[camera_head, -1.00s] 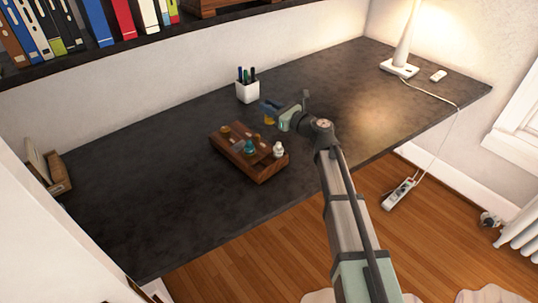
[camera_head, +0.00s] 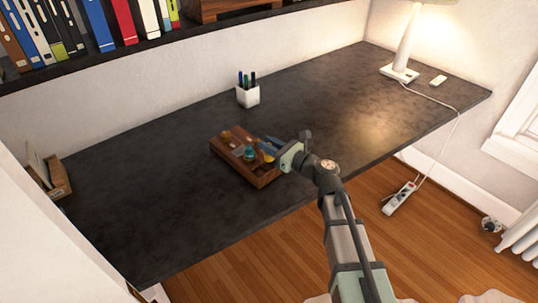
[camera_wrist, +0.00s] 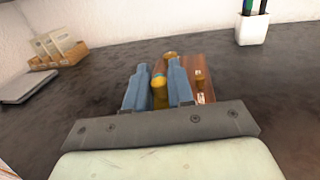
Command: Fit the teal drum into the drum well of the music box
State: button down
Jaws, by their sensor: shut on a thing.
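The wooden music box (camera_head: 236,165) sits on the dark desk; its wood also shows in the wrist view (camera_wrist: 199,65). A teal piece (camera_head: 250,154) stands on the box; in the wrist view only a bit of teal shows behind the held piece. My gripper (camera_head: 267,150) is over the right part of the box, pointing left. I cannot tell whether that piece touches the box. The drum well cannot be made out and may be hidden by my gripper.
Small brass pieces (camera_head: 226,135) stand on the box's far left part. A white pen cup (camera_head: 247,95) stands behind it. A lamp (camera_head: 400,70) with a cord is at the far right. A wooden letter holder (camera_head: 57,180) is at the left.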

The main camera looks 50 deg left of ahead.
jog(key=shift+f, duration=2)
jog(key=shift+f, duration=0.15)
jog(key=c, duration=1.3)
grip_release()
jog(key=shift+o, duration=0.2)
jog(key=shift+d, duration=0.15)
jog(key=v, duration=1.1)
jog(key=shift+d, duration=0.35)
jog(key=shift+w, duration=0.15)
